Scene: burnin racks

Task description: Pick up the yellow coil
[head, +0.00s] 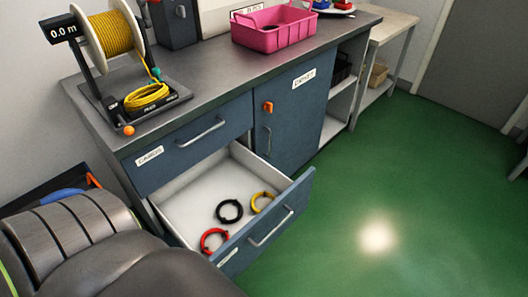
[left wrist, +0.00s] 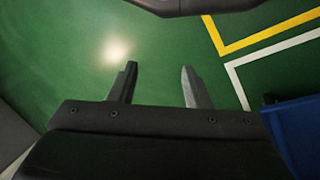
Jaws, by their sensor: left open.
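In the head view, a yellow coil (head: 262,202) lies in the open lower drawer (head: 190,200), toward its front right corner. A black coil (head: 229,211) lies just left of it, and a red coil (head: 214,240) lies nearer the drawer's front left. A larger yellow coil of cord (head: 147,96) sits on the base of the reel stand on the counter. My left gripper (left wrist: 159,88) shows only in the left wrist view, open and empty above the green floor. My right gripper is not in view.
The counter (head: 210,70) holds a yellow cord reel (head: 110,34) and a pink basket (head: 275,32). The drawer front (head: 270,230) sticks out over the green floor (head: 400,200), which is clear on the right. A blue object (left wrist: 300,130) is at the wrist view's right edge.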

